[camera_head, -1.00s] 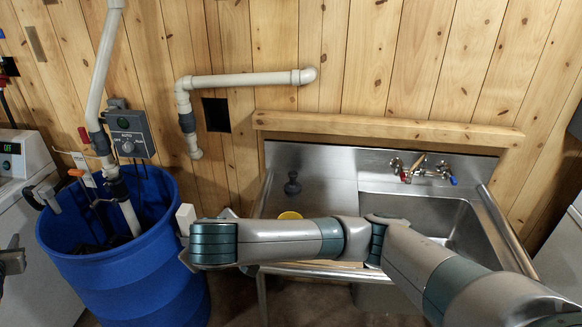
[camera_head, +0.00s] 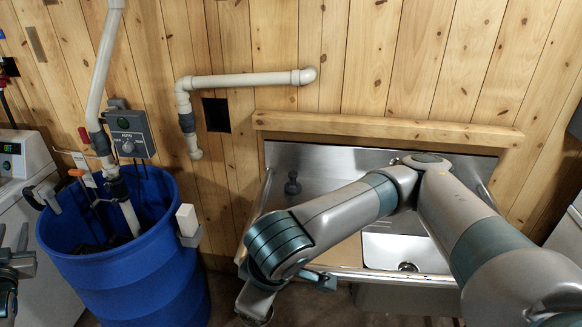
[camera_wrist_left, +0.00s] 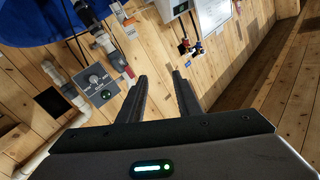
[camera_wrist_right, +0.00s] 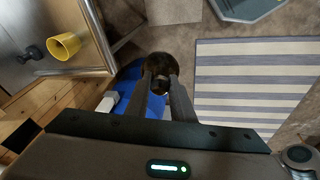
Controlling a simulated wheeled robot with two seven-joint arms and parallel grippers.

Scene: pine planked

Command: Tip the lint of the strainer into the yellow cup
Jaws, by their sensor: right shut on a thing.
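The yellow cup (camera_wrist_right: 63,46) stands on the steel sink's drainboard in the right wrist view; my right arm hides it in the head view. My right gripper (camera_wrist_right: 164,84) is shut on the strainer (camera_wrist_right: 158,64), a dark round thing at its fingertips, held out over the floor and apart from the cup. The strainer shows only in part at the bottom of the head view (camera_head: 255,303). I cannot make out the lint. My left gripper (camera_wrist_left: 159,80) is open and empty, its fingers apart; it shows at the left edge of the head view (camera_head: 20,262).
The blue barrel (camera_head: 140,280) stands left of the sink (camera_head: 400,250), with a white block (camera_head: 187,220) at its rim. A dark knobbed thing (camera_head: 292,184) stands on the drainboard near the cup. A striped mat (camera_wrist_right: 250,80) lies on the floor.

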